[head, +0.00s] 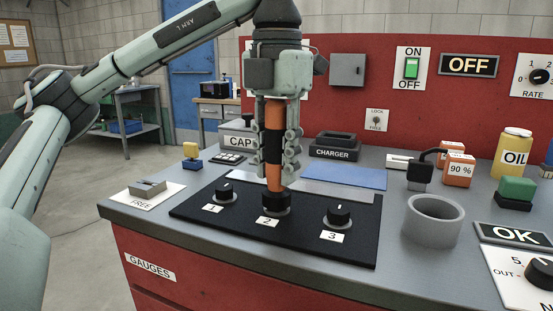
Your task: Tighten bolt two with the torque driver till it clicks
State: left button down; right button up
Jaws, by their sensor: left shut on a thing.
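My left gripper (279,149) points straight down over the black bolt plate (322,243). It is shut on the torque driver (274,116), an upright orange tool with a black middle band. The driver's lower end is at bolt two (276,203), behind the label "2"; the exact fit at the tip is too small to tell. Bolt one (225,191) stands to the left, with a black head. Bolt three (339,214) stands to the right, also with a black head. My right gripper is not in view.
A grey ring holder (433,221) stands right of the plate. A charger (335,146), blue mat (344,177) and caps box (238,136) are behind. A "FREE" switch (148,189) is at left. An "OK" sign (513,234) and yellow oil bottle (512,153) are at right. The wall sign (469,65) reads "OFF".

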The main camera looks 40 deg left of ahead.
aim_at(276, 132)
pick_arm(q)
jog(key=shift+r+p, duration=0.55)
jog(key=shift+r, duration=1.6)
